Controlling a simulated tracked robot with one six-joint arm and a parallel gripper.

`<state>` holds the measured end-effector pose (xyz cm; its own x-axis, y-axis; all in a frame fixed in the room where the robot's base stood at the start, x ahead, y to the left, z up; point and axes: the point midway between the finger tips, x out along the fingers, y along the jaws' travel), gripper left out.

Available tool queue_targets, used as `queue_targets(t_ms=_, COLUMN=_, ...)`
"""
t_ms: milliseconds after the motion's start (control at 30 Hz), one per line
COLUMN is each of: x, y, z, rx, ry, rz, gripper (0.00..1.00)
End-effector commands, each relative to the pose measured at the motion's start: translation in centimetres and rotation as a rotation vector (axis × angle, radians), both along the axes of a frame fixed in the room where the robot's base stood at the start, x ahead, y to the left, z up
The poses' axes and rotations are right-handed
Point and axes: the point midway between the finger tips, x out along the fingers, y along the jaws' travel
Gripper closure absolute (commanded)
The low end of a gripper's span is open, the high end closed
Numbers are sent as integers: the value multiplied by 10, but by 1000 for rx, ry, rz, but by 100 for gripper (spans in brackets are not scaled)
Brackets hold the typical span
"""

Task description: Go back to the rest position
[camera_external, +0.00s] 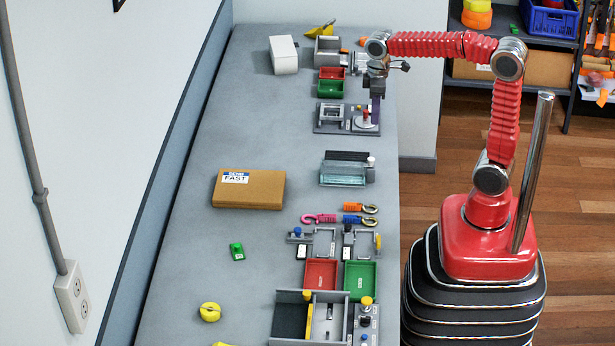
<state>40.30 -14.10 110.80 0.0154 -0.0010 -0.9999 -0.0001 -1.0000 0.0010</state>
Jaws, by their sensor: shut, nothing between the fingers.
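My gripper (376,108) hangs at the end of my red arm, pointing down over the right edge of the grey bench toward its far end. It is shut with nothing in it. It is close to a grey fixture (333,116) with a round dial. I cannot tell whether the fingertips touch the fixture. My arm reaches out from its red base at the right, with the elbow raised.
The grey bench (190,230) holds a cardboard box (249,188), a white box (284,54), red bins (321,272) and green bins (360,278). Hooks (360,208) lie near the right edge. A shelf (465,40) stands behind. The bench's left middle is mostly clear.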

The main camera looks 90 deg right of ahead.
Motion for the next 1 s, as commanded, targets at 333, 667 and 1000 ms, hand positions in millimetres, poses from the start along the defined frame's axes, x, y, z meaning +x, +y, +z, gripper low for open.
queue_targets(t_ms=333, x=6, y=-2, z=-4, rx=-8, ry=-27, rz=-54, gripper=100)
queue_targets(t_ms=667, x=-14, y=20, z=-30, rx=-26, ry=-116, rz=-164, gripper=100)
queue_targets(t_ms=1000, x=-50, y=68, z=-36, rx=-32, ry=-258, rz=-168, gripper=100)
